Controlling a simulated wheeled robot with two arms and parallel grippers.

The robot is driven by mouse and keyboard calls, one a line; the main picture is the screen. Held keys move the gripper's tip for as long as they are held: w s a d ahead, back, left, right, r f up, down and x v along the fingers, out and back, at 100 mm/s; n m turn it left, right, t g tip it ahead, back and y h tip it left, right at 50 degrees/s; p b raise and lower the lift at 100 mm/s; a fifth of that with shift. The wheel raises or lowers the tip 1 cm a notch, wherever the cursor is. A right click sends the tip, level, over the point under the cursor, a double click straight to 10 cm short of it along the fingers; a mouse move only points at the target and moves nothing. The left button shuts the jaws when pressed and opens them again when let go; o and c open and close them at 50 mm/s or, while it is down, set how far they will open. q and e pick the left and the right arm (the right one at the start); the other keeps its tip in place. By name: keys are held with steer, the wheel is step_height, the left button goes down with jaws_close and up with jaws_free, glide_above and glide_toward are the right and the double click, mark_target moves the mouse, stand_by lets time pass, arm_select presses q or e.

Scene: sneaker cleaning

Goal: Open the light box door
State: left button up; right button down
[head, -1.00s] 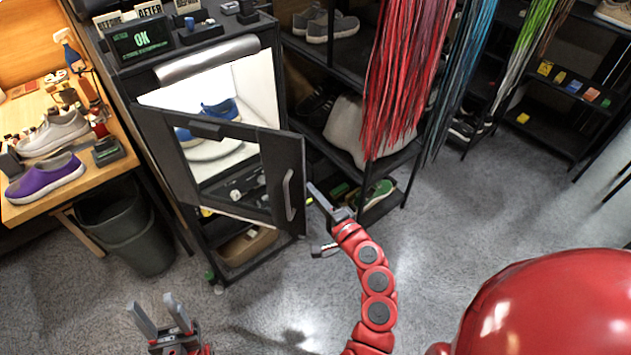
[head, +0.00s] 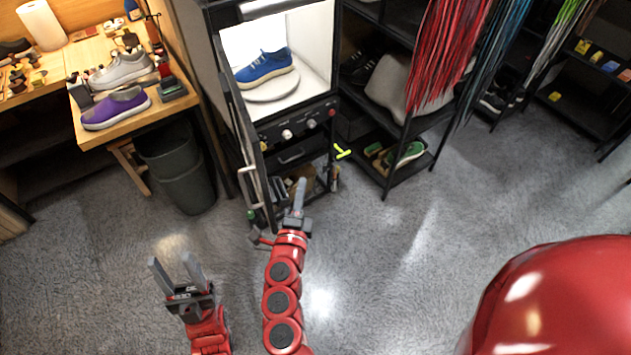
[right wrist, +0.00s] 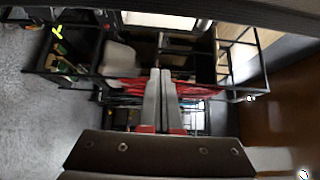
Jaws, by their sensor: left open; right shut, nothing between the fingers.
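The light box (head: 335,85) stands open at centre, its lit white inside showing a blue sneaker (head: 264,68) on a round white turntable (head: 268,88). Its dark-framed door (head: 232,95) is swung out wide to the left and shows nearly edge-on. The door's handle (head: 248,186) is on its left face. My right gripper (head: 298,192) is shut and empty, just right of the door's lower free edge; I cannot tell whether it touches. Its shut fingers show in the right wrist view (right wrist: 160,75). My left gripper (head: 175,265) is open and empty over the floor.
A workbench (head: 100,140) at left holds a purple sneaker (head: 116,108) and a grey sneaker (head: 122,70). A dark bin (head: 185,185) stands between it and the light box. Shelves (head: 385,185) with shoes and hanging laces (head: 440,55) stand at right. The front floor is clear.

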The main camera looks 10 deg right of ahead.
steer(key=shift+s+a+m+h, duration=0.15)
steer(key=shift+a+h, duration=0.1)
steer(key=shift+a, duration=0.25)
steer(key=shift+s+a+m+h, duration=0.15)
steer(key=shift+a+h, duration=0.1)
steer(key=shift+a, duration=0.25)
steer(key=shift+d, duration=0.15)
